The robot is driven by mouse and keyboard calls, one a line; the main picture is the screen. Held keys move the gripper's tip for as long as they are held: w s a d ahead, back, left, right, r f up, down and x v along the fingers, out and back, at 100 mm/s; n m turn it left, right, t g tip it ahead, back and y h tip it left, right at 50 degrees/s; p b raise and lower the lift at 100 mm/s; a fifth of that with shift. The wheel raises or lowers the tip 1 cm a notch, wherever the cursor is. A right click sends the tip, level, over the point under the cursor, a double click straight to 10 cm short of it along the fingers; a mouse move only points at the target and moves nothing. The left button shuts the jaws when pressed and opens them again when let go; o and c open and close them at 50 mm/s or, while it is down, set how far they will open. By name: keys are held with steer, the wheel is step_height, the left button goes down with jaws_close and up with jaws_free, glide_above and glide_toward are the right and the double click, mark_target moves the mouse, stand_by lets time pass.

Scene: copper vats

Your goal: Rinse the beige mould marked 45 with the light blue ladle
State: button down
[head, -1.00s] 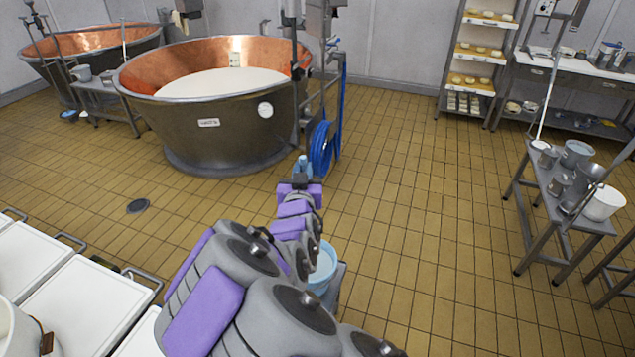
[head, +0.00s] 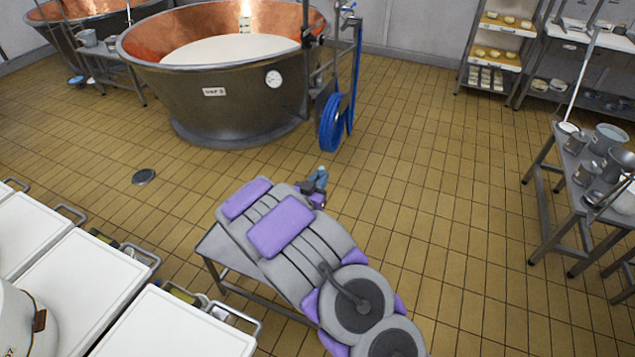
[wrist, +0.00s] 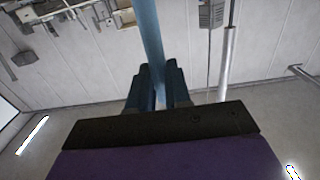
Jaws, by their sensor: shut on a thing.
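My gripper (wrist: 160,85) is shut on the light blue handle (wrist: 149,30) in the wrist view, which I take to be the ladle's. The handle runs up out of the picture and its bowl is not visible. In the head view my gripper (head: 318,180) is small and light blue-grey at the end of my arm, above the tiled floor. My arm covers part of a low metal table (head: 222,243). The beige mould marked 45 cannot be made out in either view.
A large copper vat (head: 225,105) stands at the back left with a blue hose (head: 332,122) beside it. White-topped tables (head: 55,290) stand at the lower left. A metal bench (head: 560,190) with several pots is at the right. Tiled floor is clear between them.

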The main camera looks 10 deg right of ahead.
step_height(320, 180, down, 20)
steer(key=a+b, duration=0.1)
steer(key=b, duration=0.3)
steer(key=shift+f, duration=0.15)
stand_by(0.7)
steer(key=shift+d, duration=0.25)
steer(key=shift+a, duration=0.15)
stand_by(0.3)
